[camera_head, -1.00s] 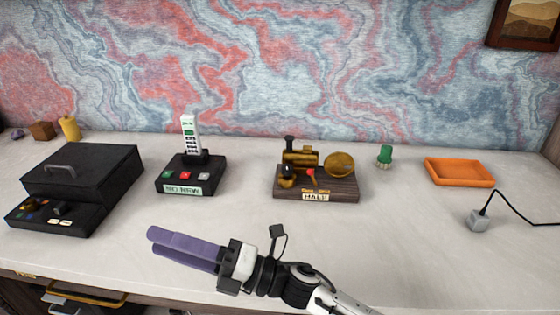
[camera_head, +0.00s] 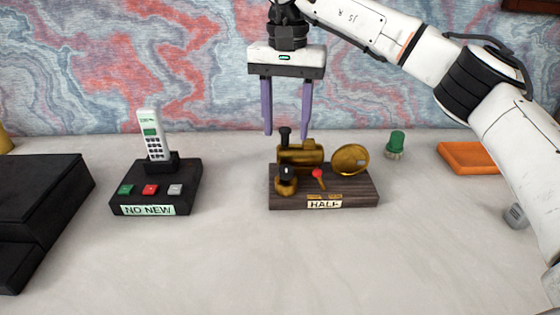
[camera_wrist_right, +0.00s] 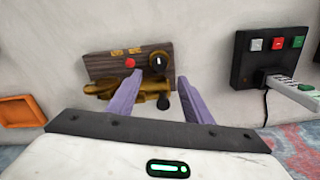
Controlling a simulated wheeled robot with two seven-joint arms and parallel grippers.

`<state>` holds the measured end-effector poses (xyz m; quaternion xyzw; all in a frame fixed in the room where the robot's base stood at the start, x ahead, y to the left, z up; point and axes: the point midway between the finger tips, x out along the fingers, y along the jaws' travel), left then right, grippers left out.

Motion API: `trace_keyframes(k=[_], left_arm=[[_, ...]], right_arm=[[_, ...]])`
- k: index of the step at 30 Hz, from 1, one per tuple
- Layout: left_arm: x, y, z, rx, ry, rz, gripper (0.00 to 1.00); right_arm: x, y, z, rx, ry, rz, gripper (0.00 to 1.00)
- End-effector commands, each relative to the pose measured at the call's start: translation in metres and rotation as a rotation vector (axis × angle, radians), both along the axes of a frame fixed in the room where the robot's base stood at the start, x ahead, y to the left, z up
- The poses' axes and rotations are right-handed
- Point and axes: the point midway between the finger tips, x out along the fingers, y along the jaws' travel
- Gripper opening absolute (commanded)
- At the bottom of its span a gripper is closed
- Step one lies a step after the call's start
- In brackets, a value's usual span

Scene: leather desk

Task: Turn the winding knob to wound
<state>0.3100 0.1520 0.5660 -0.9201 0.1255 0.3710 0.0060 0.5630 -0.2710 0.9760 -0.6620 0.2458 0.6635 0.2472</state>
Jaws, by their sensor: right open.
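The brass wind-up device stands on a dark wooden base (camera_head: 350,198) with a label reading HALF. A black knob with a white mark (camera_head: 286,171) sits in a brass collar at the base's front left. It also shows in the wrist view (camera_wrist_right: 158,62), just beyond the fingertips. A small red-tipped lever (camera_head: 318,174) is to its right. My right gripper (camera_head: 287,135) points down above the device with its purple fingers apart and nothing between them. A black-topped post (camera_head: 285,135) shows between the fingertips in the head view. My left gripper is not in view.
A black phone dock (camera_head: 150,195) with a white handset (camera_head: 153,138) stands left. A black box (camera_head: 45,195) is farther left. A green-topped brush (camera_head: 396,143), an orange tray (camera_head: 470,157) and a grey plug (camera_head: 516,215) lie right. The front desk is clear.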

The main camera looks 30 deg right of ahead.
Motion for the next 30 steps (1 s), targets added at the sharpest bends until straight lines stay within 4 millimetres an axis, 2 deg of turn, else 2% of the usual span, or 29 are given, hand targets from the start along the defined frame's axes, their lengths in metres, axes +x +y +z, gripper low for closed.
trace_keyframes(k=[5,12,18,23,30], left_arm=[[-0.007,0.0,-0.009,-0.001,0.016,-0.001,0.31],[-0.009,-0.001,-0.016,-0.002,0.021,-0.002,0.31],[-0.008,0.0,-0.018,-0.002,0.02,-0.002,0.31],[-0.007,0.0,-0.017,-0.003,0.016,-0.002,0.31],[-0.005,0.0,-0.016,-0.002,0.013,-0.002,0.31]], right_arm=[[-0.001,-0.003,-0.023,-0.007,0.002,0.0,0.46],[-0.001,-0.002,-0.068,-0.005,0.003,-0.001,0.46],[-0.001,-0.001,-0.093,-0.004,0.0,0.0,0.46],[-0.001,-0.001,-0.1,-0.003,0.0,0.0,0.46],[-0.001,-0.001,-0.1,-0.003,0.0,0.0,0.46]])
